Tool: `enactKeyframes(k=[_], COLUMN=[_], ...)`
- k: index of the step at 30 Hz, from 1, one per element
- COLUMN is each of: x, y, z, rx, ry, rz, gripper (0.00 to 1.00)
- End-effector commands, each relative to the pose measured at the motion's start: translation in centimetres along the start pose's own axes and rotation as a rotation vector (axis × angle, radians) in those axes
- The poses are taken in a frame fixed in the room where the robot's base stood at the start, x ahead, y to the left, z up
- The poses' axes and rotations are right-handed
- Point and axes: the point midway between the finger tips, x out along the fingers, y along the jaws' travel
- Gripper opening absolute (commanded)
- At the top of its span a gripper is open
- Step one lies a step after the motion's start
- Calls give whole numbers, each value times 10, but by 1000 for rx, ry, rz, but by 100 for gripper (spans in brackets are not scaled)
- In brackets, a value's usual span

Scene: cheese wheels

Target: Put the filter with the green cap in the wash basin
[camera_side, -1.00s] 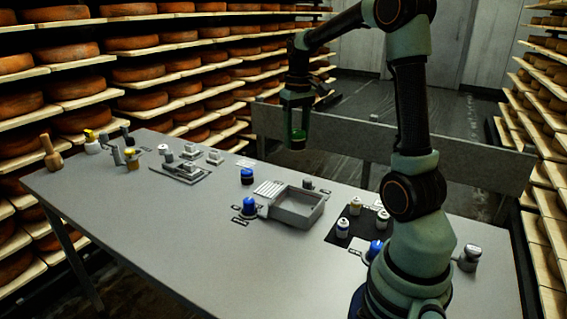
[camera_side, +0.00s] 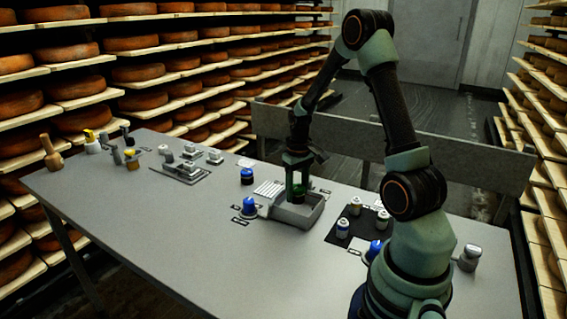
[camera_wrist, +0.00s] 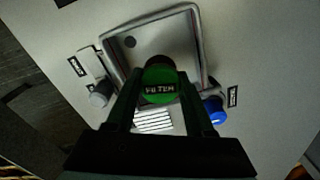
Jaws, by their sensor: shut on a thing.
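The filter with the green cap (camera_wrist: 160,86) is between the fingers of my gripper (camera_wrist: 150,92) in the wrist view, with the word FILTER on its cap. In the side view my gripper (camera_side: 297,188) is shut on the filter and points down over the wash basin (camera_side: 313,215), a grey square tray. The basin also shows in the wrist view (camera_wrist: 190,48), with a dark round drain in one corner. The filter appears at or just above the basin's rim near its back left part; I cannot tell whether it touches the basin floor.
A ribbed white rack (camera_side: 268,188) adjoins the basin. A dark mat (camera_side: 343,238) with white jars lies to the right. The table's front left is clear.

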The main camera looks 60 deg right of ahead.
Motion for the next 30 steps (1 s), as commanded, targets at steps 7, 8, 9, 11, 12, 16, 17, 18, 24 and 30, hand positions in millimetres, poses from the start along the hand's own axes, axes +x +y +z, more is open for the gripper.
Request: enactKeyframes(k=[7,8,9,11,12,16,17,18,24,30], x=[32,34,36,36,36,36,36,37,38,38], y=[0,0,0,0,0,0,0,0,0,0], z=[1,1,1,1,1,1,1,1,1,1], rx=[0,0,0,0,0,0,0,0,0,0], ry=[-4,-3,-2,0,1,0,0,0,-1,-1], rz=[-1,-1,0,0,0,0,0,0,0,0], gripper=[0,0,0,0,0,0,0,0,83,83])
